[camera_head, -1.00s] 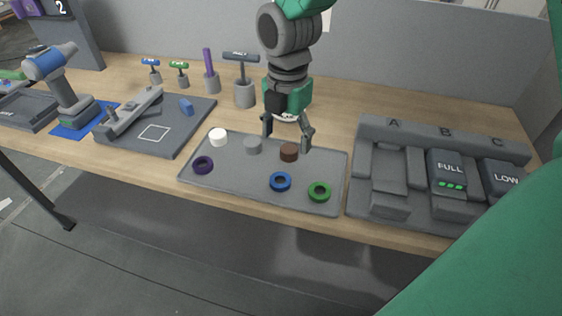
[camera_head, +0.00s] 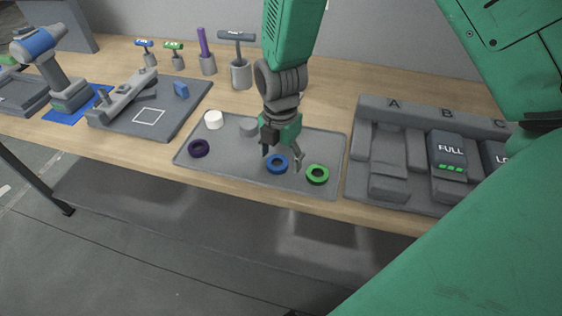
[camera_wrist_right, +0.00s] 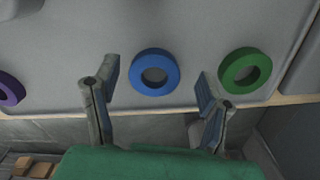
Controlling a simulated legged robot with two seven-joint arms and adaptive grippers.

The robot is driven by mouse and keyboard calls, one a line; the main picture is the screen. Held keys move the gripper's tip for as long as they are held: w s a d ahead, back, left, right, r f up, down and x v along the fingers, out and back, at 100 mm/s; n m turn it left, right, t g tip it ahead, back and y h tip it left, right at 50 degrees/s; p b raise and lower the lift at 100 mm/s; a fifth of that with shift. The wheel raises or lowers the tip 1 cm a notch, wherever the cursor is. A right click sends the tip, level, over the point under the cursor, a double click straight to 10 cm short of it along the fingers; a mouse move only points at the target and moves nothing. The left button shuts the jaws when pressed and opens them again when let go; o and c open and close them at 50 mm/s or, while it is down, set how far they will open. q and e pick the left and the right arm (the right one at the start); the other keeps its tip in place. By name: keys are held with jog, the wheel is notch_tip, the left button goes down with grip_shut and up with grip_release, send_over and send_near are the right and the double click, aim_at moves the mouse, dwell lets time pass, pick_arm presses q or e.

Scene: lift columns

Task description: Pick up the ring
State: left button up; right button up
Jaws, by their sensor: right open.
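Three rings lie flat on a grey tray (camera_head: 230,169): a purple ring (camera_head: 193,152) at left, a blue ring (camera_head: 269,167) in the front middle and a green ring (camera_head: 312,182) at right. My right gripper (camera_head: 282,158) is open and empty, pointing down above the blue ring. In the right wrist view the blue ring (camera_wrist_right: 138,83) shows between and beyond the two spread fingers (camera_wrist_right: 156,75). The green ring (camera_wrist_right: 229,82) is right of them, the purple ring (camera_wrist_right: 10,98) at the left edge. I see no contact with any ring. My left gripper is not in view.
A white puck (camera_head: 214,119) and a grey puck (camera_head: 249,127) stand on the tray. A grey battery station (camera_head: 364,175) is right of it. A fixture board (camera_head: 181,127), drill (camera_head: 56,72) and upright tools (camera_head: 240,65) are left and behind.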

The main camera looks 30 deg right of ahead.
jog(key=shift+a+f, duration=0.2)
jog(key=shift+f, duration=0.35)
jog(key=shift+a, duration=0.25)
jog(key=shift+a+r, duration=0.1)
jog(key=shift+a, duration=0.5)
jog(key=c, duration=1.2)
jog(key=shift+d, duration=0.5)
jog(key=shift+c, duration=0.3)
jog(key=shift+s+d, duration=0.1)
jog(key=shift+d, duration=0.1)
jog(key=shift+c, duration=0.5)
jog(key=shift+r, duration=0.3)
pick_arm(q)
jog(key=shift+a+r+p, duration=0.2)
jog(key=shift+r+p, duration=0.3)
jog(key=shift+p, duration=0.05)
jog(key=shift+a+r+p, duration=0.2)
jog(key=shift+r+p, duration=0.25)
jog(key=shift+p, duration=0.1)
pick_arm(e)
jog(key=shift+a+r, duration=0.1)
jog(key=shift+r, duration=5)
